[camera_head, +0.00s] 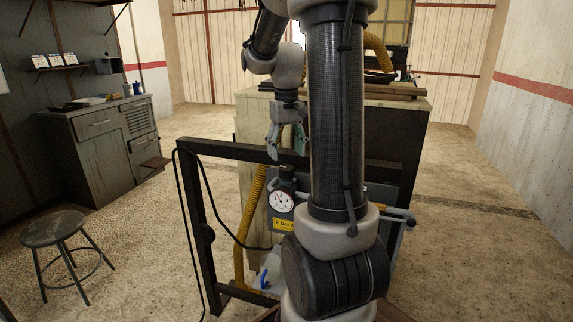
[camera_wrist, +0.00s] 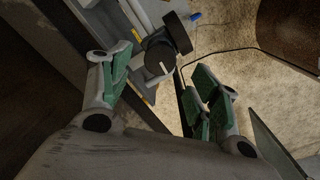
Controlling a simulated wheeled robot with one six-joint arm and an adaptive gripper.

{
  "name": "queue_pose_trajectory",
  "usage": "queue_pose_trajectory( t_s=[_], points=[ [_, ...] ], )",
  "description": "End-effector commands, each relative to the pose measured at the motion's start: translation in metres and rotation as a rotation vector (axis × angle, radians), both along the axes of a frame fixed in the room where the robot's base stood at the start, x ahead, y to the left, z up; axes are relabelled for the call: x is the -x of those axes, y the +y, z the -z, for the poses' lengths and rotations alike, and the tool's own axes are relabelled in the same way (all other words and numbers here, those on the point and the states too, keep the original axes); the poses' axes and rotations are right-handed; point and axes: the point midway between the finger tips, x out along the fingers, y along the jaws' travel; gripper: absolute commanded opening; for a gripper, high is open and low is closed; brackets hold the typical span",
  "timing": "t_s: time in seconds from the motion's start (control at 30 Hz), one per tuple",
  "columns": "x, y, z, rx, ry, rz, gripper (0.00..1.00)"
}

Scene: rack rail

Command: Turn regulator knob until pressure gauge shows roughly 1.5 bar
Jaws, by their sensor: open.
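The pressure gauge (camera_head: 281,201) has a round white face and sits on a grey panel on the dark frame. Its dial is too small to read surely. The dark regulator knob (camera_head: 284,174) is just above the gauge. In the wrist view, what appears to be the knob (camera_wrist: 160,57) is a dark round body with a pale mark on its end. My gripper (camera_head: 284,147) points down above the knob, with a gap between them. In the wrist view my gripper (camera_wrist: 162,84) is open, and its green-padded fingers are apart with nothing held between them.
A dark metal frame (camera_head: 214,220) with a hanging black cable stands around the panel. A yellow label (camera_head: 284,224) is below the gauge. A wooden cabinet (camera_head: 402,135) stands behind. A stool (camera_head: 53,229) is at left, with open floor between it and the frame.

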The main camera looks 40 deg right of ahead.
Motion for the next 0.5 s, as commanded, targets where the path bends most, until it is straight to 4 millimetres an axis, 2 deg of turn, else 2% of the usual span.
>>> queue_pose_trajectory(
  t_s=[0.03,0.2,0.33,0.5],
  points=[
    [-0.001,0.0,-0.013,0.002,-0.005,0.0,0.62],
    [-0.001,0.0,-0.043,0.001,-0.003,0.0,0.62],
    [0.0,0.0,-0.055,0.0,-0.001,0.0,0.62],
    [0.0,0.0,-0.059,0.0,0.0,0.0,0.62]
  ],
)
